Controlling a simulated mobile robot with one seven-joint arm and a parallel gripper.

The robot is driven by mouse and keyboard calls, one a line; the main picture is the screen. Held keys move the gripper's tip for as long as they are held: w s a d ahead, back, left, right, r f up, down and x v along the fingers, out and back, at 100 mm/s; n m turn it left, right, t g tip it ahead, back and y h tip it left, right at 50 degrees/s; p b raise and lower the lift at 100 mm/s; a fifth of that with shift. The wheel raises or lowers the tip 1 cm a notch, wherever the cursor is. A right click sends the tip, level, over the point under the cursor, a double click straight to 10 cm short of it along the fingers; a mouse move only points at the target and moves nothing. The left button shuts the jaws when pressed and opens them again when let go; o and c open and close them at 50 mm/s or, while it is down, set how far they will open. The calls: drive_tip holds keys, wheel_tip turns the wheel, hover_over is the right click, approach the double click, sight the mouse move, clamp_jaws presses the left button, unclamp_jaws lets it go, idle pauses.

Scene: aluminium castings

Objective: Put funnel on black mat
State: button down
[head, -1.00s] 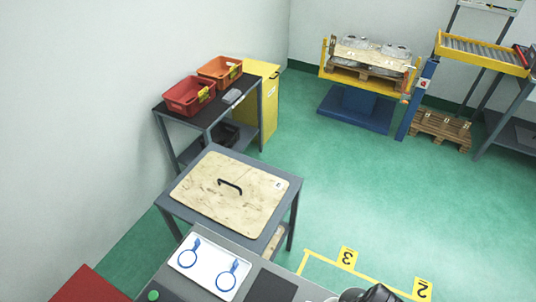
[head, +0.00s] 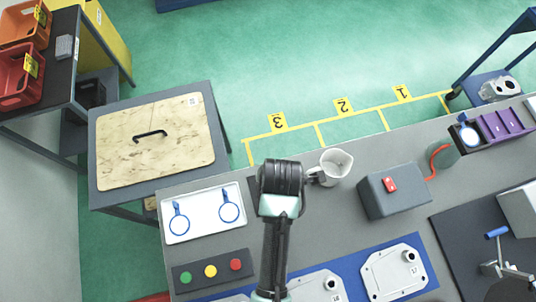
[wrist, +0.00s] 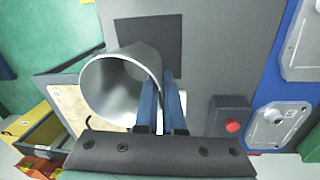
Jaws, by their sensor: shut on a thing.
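The funnel, a pale metal vessel with a wide round mouth, is beside my gripper (head: 310,175) in the head view (head: 338,163). In the wrist view the funnel (wrist: 105,88) is large and its open mouth faces the camera. My gripper's two blue fingers (wrist: 161,78) are shut at the funnel's right side; the exact contact is hidden. The black mat (wrist: 150,32) is a flat dark square on the grey bench, partly covered by the funnel in the wrist view. In the head view only a strip of the mat (head: 252,187) shows beside my arm.
A white board (head: 203,230) with two blue rings lies left of the mat. A button panel (head: 211,271) is in front of it. A grey box with a red button (head: 392,198) stands to the right. Flat castings lie on a blue mat (head: 350,283) in front.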

drive_tip(key=shift+f, duration=2.9)
drive_tip(key=shift+f, duration=0.1)
drive_tip(key=c, duration=1)
unclamp_jaws()
